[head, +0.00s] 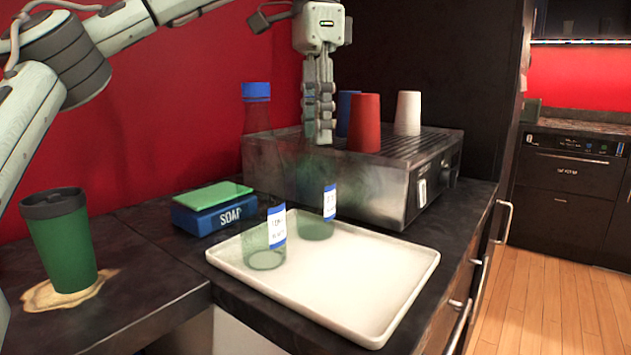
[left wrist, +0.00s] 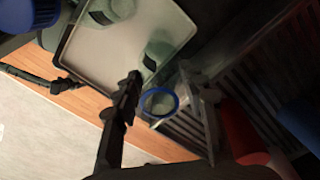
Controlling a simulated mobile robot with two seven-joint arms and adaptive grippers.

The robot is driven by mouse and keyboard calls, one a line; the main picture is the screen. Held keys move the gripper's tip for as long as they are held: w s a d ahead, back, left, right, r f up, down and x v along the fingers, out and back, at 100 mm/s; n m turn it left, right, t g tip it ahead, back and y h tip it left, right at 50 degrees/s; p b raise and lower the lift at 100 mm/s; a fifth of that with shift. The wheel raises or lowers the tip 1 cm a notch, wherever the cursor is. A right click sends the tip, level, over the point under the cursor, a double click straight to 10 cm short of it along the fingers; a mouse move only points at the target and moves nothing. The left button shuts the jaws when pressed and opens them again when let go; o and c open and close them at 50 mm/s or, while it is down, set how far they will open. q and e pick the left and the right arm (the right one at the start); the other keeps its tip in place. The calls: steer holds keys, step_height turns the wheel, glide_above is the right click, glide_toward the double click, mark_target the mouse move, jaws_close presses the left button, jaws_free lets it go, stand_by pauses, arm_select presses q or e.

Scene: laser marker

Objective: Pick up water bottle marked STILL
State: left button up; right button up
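Two clear bottles with blue-and-white labels stand upright on a white tray (head: 350,285). The front-left bottle (head: 264,258) has a blue cap (head: 256,90); its cap also shows in the left wrist view (left wrist: 30,12). The rear bottle (head: 316,228) stands to its right, its upper part hidden behind my left gripper (head: 320,138). The label print is too small to tell which is STILL. In the left wrist view my left gripper (left wrist: 159,75) is open, its fingers either side of a blue ring (left wrist: 158,102) at the rear bottle's top. Contact is unclear. My right gripper is not in view.
A metal machine (head: 385,185) stands close behind the tray, with red (head: 364,123), white (head: 407,113) and blue cups on top. A blue SOAP box (head: 213,218) with a green sponge (head: 213,195) lies left. A green cup (head: 60,245) stands on a stain. The tray's front is clear.

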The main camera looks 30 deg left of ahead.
arm_select(q)
jaws_close()
steer(key=shift+r, duration=0.1)
